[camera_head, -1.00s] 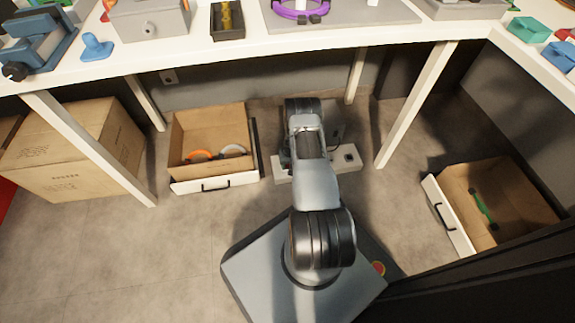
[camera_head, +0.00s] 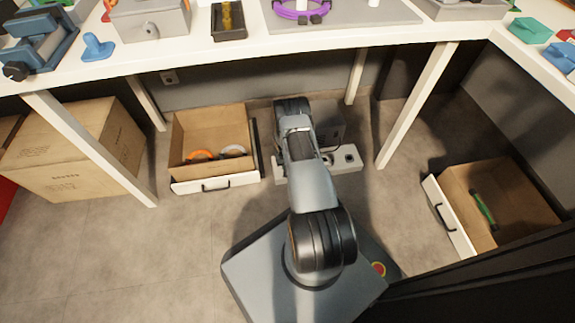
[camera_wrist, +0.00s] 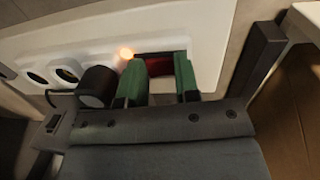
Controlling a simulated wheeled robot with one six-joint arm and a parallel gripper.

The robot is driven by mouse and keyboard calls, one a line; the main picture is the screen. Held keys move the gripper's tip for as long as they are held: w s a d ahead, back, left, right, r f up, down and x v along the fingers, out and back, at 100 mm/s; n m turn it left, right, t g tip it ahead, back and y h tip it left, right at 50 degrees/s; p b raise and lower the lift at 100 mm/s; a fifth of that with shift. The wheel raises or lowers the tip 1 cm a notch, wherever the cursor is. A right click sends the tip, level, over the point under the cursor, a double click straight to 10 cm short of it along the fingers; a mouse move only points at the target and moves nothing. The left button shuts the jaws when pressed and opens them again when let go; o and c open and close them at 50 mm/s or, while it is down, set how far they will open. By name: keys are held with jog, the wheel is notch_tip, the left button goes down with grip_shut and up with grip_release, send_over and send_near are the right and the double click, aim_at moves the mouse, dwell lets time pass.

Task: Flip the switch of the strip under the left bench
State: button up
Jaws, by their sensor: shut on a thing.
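The white power strip (camera_head: 345,160) lies on the floor under the bench, partly hidden behind my arm in the head view. The wrist view shows the strip (camera_wrist: 205,30) close up, with round sockets on the left, a black plug and a small glowing light. Its red switch (camera_wrist: 155,70) sits in a dark recess. My gripper (camera_wrist: 159,62) has green fingers on either side of the switch, a little apart, shut on it. The head view does not show the fingers; my arm hides them.
An open drawer box (camera_head: 214,183) with an orange and a white item stands left of the strip. Another drawer box (camera_head: 450,215) with a green item stands at right. Bench legs (camera_head: 417,105) rise around the strip. A large carton (camera_head: 75,150) stands at left.

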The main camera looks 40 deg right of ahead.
jog(key=shift+a, duration=0.2)
jog(key=o, duration=0.7)
jog(key=shift+w, duration=0.1)
jog(key=shift+c, duration=0.2)
jog(key=shift+o, duration=1.3)
jog(key=shift+d, duration=0.1)
notch_tip(320, 180, up, 14)
jog(key=a+p, duration=0.1)
jog(key=p, duration=0.5)
jog(key=shift+w+a+f, duration=0.15)
jog(key=shift+w+a, duration=0.15)
jog(key=shift+a, duration=0.05)
